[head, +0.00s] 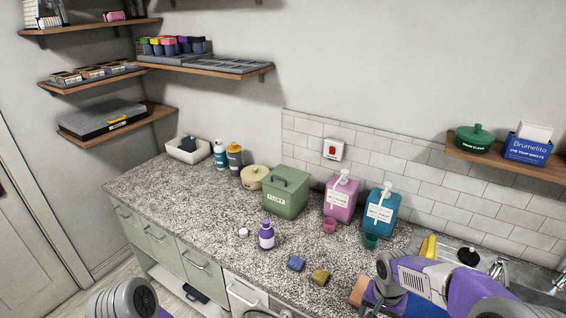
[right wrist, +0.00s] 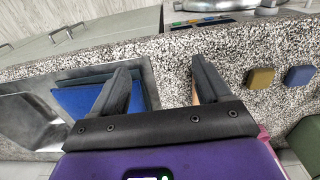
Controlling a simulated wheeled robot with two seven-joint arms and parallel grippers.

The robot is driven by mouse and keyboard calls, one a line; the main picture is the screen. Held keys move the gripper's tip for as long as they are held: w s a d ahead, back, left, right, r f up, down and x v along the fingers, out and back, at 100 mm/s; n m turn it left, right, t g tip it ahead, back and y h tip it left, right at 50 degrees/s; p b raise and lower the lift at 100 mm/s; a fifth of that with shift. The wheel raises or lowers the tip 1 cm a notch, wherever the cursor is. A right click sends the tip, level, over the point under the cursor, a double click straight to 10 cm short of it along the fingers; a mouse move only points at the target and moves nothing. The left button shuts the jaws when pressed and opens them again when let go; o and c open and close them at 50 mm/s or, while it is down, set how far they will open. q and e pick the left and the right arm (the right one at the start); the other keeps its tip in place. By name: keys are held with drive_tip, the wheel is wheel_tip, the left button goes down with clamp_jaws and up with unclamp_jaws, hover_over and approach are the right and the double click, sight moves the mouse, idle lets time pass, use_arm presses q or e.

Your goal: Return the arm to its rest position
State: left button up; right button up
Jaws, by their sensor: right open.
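My right arm (head: 425,280) comes in from the lower right of the head view, over the counter at the sink end. My right gripper (right wrist: 160,82) is open in the right wrist view, with its two dark fingers spread and nothing between them. It is above the counter's front edge beside the sink. In the head view the gripper itself is hard to make out behind the arm. At the bottom left of the head view a rounded grey part of my left arm (head: 124,298) shows; the left gripper is out of frame.
A blue sponge (head: 296,263) and a yellow sponge (head: 320,276) lie left of my right arm. Pink (head: 341,199) and blue (head: 380,213) dispensers, a green bin (head: 287,193) and a purple bottle (head: 266,235) stand on the counter.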

drive_tip(key=a+f+n+y+b, duration=0.2)
drive_tip(key=a+f, duration=0.3)
drive_tip(key=f, duration=0.7)
use_arm(q)
drive_tip(key=f+b, duration=0.1)
drive_tip(key=f, duration=0.1)
drive_tip(key=f+b, duration=0.1)
drive_tip(key=f, duration=0.1)
drive_tip(key=w+f+b, duration=0.1)
drive_tip(key=f, duration=0.1)
drive_tip(key=shift+b, duration=0.3)
use_arm(e)
drive_tip(key=s+a+f+y, duration=0.1)
drive_tip(key=s+a+f, duration=0.4)
drive_tip(key=s+f, duration=0.2)
drive_tip(key=s+a+f+n+y, duration=0.1)
drive_tip(key=s+a+f, duration=0.4)
drive_tip(key=s+f, duration=0.3)
wheel_tip(320, 180, down, 2)
drive_tip(key=shift+f+n+t, duration=0.25)
drive_tip(key=shift+n+t, duration=0.05)
